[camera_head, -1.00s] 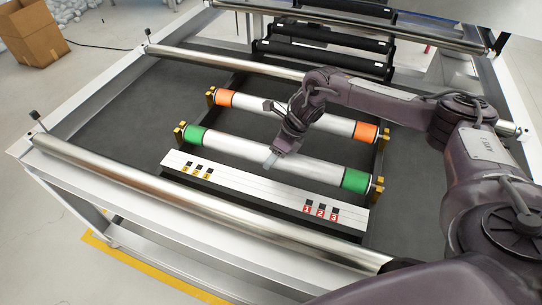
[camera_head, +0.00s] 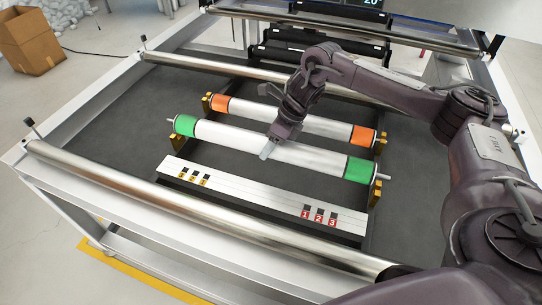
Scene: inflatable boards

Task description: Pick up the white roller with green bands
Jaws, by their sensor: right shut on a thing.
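The white roller with green bands (camera_head: 312,158) shows in the head view, with one green band near each end and thin pins at the tips. It is held slightly above its yellow end supports (camera_head: 374,194). My left gripper is not in view.
A white strip with small numbered tags (camera_head: 255,194) lies in front of the roller. Long metal bars (camera_head: 180,203) cross the front and back of the grey table. Black rollers (camera_head: 325,62) stand behind. A cardboard box (camera_head: 32,38) stands on the floor at far left.

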